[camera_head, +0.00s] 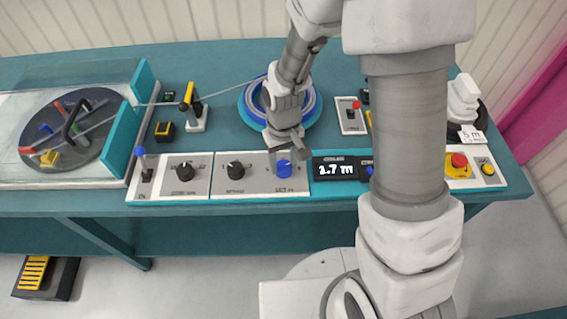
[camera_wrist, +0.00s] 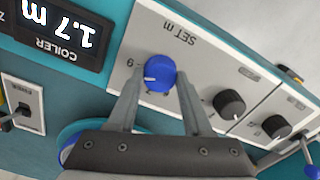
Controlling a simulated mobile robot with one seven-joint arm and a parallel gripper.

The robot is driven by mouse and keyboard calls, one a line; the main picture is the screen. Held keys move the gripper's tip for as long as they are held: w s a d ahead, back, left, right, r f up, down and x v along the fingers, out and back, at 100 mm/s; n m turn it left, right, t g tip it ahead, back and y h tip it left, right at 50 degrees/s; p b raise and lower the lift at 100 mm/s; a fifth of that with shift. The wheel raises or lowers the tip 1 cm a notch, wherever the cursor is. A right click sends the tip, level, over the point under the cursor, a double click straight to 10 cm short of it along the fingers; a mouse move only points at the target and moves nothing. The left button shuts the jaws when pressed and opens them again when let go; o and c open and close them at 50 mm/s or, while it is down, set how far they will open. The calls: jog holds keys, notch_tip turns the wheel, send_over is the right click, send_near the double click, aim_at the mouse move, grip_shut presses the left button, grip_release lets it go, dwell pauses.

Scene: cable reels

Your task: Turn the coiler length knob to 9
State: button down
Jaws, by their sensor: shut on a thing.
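The coiler display (camera_head: 335,168) reads 1.7 m, also in the wrist view (camera_wrist: 58,28).
Two black knobs (camera_head: 236,170) (camera_head: 185,171) and a blue-tipped lever (camera_head: 140,152) are left on the panel. A red emergency button (camera_head: 459,160) is at right. A blue reel (camera_head: 315,106) stands behind my gripper. A clear-covered coiler disc (camera_head: 62,140) is at left.

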aim_at(284, 166)
jog(key=shift+m, duration=1.1)
jog(key=shift+c, duration=1.6)
grip_release()
notch_tip(284, 166, up, 18)
jog(key=p, duration=0.2)
jog(key=shift+f, duration=0.25)
